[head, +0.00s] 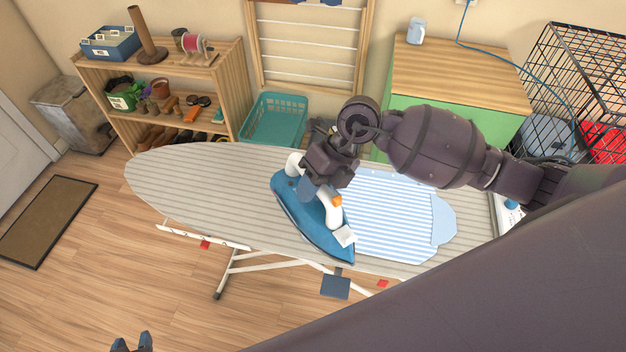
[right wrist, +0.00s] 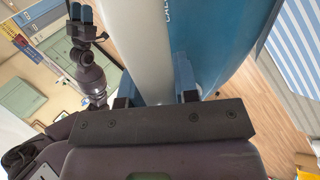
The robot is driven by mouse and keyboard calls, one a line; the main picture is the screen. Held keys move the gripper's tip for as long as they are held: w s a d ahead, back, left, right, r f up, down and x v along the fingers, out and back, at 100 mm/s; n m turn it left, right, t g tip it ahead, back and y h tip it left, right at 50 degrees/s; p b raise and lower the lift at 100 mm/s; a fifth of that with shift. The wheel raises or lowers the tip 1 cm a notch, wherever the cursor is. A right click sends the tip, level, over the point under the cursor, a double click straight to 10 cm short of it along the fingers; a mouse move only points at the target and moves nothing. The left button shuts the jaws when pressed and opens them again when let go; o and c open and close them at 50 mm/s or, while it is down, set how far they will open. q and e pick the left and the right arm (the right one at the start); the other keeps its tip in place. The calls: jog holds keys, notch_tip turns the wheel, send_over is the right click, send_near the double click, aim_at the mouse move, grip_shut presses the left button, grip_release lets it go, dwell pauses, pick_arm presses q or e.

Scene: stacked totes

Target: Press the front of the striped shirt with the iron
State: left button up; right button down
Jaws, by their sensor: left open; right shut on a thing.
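The blue iron (head: 290,205) with a white handle is over the ironing board (head: 190,190), at the left edge of the striped shirt (head: 390,220). Whether its soleplate touches the cloth or board cannot be told. My right gripper (head: 318,195) is shut on the iron's handle; the right wrist view shows the white handle (right wrist: 142,40) and blue body (right wrist: 220,40) up close between its fingers. The blue-and-white shirt lies flat on the board's right part, partly hidden by my right arm. My left gripper (head: 131,341) is open and empty, low over the floor, left of the board.
A wooden shelf (head: 160,75) with shoes and pots, a teal basket (head: 275,120) and a green cabinet (head: 455,75) stand behind the board. A wire cage (head: 580,80) is at the far right. The board's left half is bare.

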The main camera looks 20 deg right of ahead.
jog(key=shift+s+a+r, duration=0.3)
jog(key=shift+s+r, duration=0.15)
jog(key=shift+s, duration=0.35)
jog(key=shift+s+a+r, duration=0.3)
jog(key=shift+s+r, duration=0.2)
jog(key=shift+s, duration=0.35)
jog(key=shift+s+a+r, duration=0.3)
jog(key=shift+s+r, duration=0.15)
jog(key=shift+s, duration=0.35)
jog(key=shift+w+r, duration=0.1)
